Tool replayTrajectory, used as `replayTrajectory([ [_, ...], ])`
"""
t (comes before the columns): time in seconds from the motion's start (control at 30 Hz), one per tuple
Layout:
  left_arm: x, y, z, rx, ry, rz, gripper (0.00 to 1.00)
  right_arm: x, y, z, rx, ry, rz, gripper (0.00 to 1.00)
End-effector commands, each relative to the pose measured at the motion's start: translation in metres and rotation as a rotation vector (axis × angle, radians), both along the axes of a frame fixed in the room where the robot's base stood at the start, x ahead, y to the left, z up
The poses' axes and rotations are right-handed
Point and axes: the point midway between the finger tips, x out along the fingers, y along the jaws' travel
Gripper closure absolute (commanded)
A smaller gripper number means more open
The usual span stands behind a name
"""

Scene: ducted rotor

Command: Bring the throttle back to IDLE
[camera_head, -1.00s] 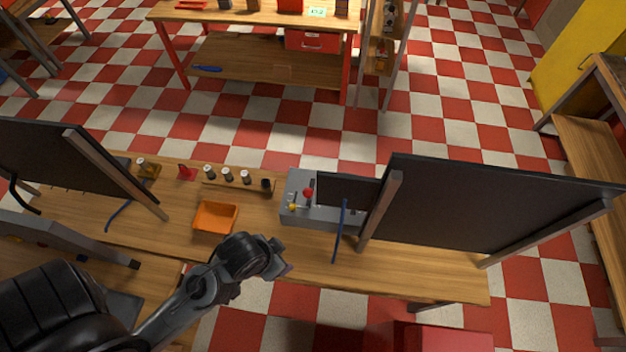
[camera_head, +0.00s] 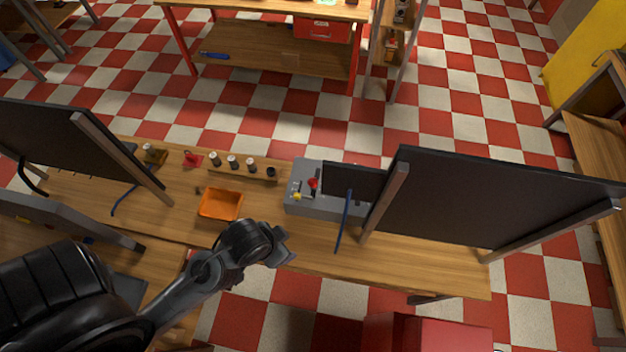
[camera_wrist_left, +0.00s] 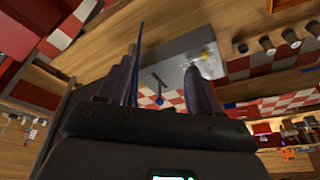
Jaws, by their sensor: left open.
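A grey control box (camera_head: 322,207) stands on the wooden bench in the head view. It carries a lever with a red knob (camera_head: 313,183) and a smaller yellow knob (camera_head: 296,196). I cannot tell which is the throttle, and no IDLE mark is readable. My left gripper (camera_head: 287,247) is in front of the box, apart from it and nearer to me. In the left wrist view the jaws (camera_wrist_left: 160,65) are open and empty, with the grey box (camera_wrist_left: 178,57) and yellow knob (camera_wrist_left: 205,52) beyond them. My right gripper is not in view.
A blue rod (camera_head: 344,222) stands at the box's front right, close to a dark panel (camera_head: 490,200). An orange tray (camera_head: 221,205) and several small cylinders (camera_head: 233,162) lie left of the box. Another dark panel (camera_head: 60,140) stands at far left. Bare bench lies before the box.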

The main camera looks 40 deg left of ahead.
Motion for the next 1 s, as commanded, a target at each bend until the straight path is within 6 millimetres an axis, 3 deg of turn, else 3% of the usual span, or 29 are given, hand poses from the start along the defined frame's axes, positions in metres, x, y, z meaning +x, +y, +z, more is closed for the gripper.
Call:
replayTrajectory([
  [0.5, 0.0, 0.0, 0.0, 0.0, 0.0, 0.0, 0.36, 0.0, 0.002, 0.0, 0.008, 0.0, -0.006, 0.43],
  [0.63, 0.004, 0.0, -0.008, -0.005, -0.018, 0.007, 0.36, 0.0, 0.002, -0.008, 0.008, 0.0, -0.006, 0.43],
  [0.77, 0.02, 0.0, -0.03, -0.026, -0.087, 0.031, 0.36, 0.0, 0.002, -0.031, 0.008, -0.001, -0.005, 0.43],
  [1.0, 0.079, 0.009, -0.094, -0.086, -0.373, 0.133, 0.36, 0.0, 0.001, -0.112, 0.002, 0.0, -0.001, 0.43],
])
